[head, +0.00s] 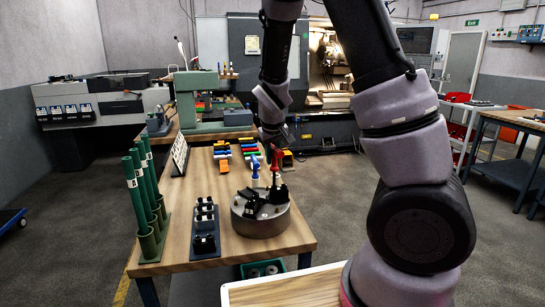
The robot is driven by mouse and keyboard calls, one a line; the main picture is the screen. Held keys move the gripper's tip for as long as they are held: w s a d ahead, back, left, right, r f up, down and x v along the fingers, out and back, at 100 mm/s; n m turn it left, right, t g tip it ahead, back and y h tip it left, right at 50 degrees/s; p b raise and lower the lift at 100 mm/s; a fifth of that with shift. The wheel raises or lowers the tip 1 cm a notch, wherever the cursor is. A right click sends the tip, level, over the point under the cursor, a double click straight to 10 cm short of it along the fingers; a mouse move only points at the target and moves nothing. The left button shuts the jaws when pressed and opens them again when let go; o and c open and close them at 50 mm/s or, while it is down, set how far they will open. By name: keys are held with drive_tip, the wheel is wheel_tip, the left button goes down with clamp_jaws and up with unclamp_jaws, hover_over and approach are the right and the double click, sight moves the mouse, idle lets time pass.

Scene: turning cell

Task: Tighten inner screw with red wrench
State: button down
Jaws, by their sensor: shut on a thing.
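A red wrench (275,168) stands upright above a round metal chuck (261,222) with black jaws on the wooden table. My gripper (274,147) comes down from above and is shut on the top of the red wrench. The wrench's lower end meets the chuck's top near the right black jaw. I cannot tell whether it sits in a screw, and the screws are too small to see. A blue wrench (255,168) stands upright just left of the red one, apart from my gripper.
On the wooden table (222,262), a dark rack of black blocks (205,228) stands left of the chuck, and green tubes (142,200) line the left edge. Colored blocks (222,152) lie behind. A green machine (197,100) stands farther back.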

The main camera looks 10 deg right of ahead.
drive_tip(key=shift+d+m, duration=0.15)
drive_tip(key=shift+m, duration=0.45)
drive_tip(key=shift+s+f+h, duration=0.1)
drive_tip(key=shift+h, duration=0.2)
drive_tip(key=shift+d+m+g+h, duration=0.25)
drive_tip(key=shift+m+g+h, duration=0.2)
drive_tip(key=shift+m, duration=0.95)
drive_tip(key=shift+s+d+m+g+h, duration=0.1)
drive_tip(key=shift+s+m+g+h, duration=0.15)
drive_tip(key=shift+m, duration=0.45)
drive_tip(key=shift+d+m+g+h, duration=0.1)
drive_tip(key=shift+m+h, duration=0.2)
drive_tip(key=shift+m, duration=0.4)
drive_tip(key=m, duration=0.1)
drive_tip(key=m+g, duration=0.1)
drive_tip(key=shift+s+d+m+h, duration=0.2)
drive_tip(key=shift+m+h, duration=0.1)
drive_tip(key=shift+m, duration=0.1)
